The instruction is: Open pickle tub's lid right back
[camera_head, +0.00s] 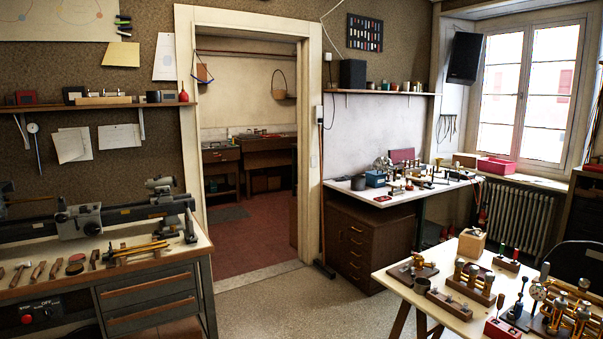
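I cannot make out a pickle tub or its lid anywhere in the head view. Neither of my grippers is in view. A small dark round container (358,183) stands on the far white-topped bench (345,190), next to a blue box (375,178); I cannot tell what either holds. A pink open box (496,166) stands near the window.
An open doorway leads to a back room with red floor (232,232) and dark cabinets (221,155). A lathe bench (150,262) stands at left, a worktable with brass fixtures (400,285) at front right. The speckled floor (290,305) between them is clear.

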